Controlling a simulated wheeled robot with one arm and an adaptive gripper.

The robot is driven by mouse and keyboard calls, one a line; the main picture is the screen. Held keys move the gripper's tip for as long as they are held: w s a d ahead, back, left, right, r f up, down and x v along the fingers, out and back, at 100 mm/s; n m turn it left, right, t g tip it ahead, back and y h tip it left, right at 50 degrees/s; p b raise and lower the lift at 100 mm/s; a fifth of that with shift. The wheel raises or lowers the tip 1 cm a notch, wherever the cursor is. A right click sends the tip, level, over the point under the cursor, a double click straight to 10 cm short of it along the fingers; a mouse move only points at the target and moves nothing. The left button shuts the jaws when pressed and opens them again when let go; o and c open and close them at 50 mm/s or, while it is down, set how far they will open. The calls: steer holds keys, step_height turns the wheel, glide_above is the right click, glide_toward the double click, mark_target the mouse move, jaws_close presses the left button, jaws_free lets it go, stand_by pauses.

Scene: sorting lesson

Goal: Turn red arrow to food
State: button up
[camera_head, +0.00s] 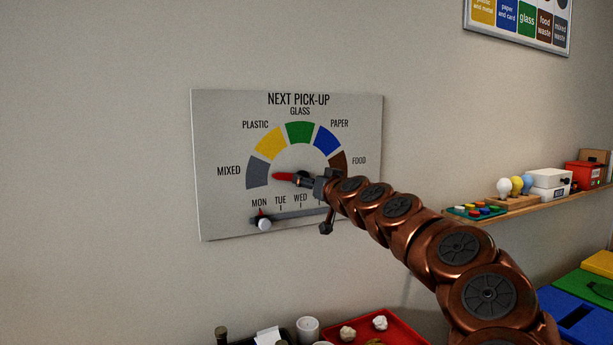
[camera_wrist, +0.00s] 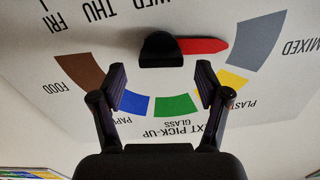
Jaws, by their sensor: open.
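The red arrow (camera_head: 283,176) on the wall dial board (camera_head: 220,130) points left, at the grey MIXED segment (camera_head: 257,172). In the wrist view, turned upside down, the red arrow (camera_wrist: 205,46) extends right from a black hub (camera_wrist: 160,48). The brown FOOD segment (camera_head: 338,161) is at the dial's right; it shows at the left in the wrist view (camera_wrist: 82,78). My gripper (camera_wrist: 161,83) is open and empty, its fingers apart, with the hub lying between and beyond the fingertips. In the head view, my gripper (camera_head: 308,181) covers the hub; contact cannot be told.
Below the dial is a day slider with a white knob (camera_head: 264,224) at MON. A wooden shelf (camera_head: 520,208) with bulbs and boxes is at the right. A red tray (camera_head: 405,333) and a blue bin lid (camera_head: 575,318) are below. The wall left of the board is clear.

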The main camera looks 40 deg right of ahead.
steer(key=shift+p+x, duration=0.4)
steer(key=shift+x, duration=1.4)
jaws_close()
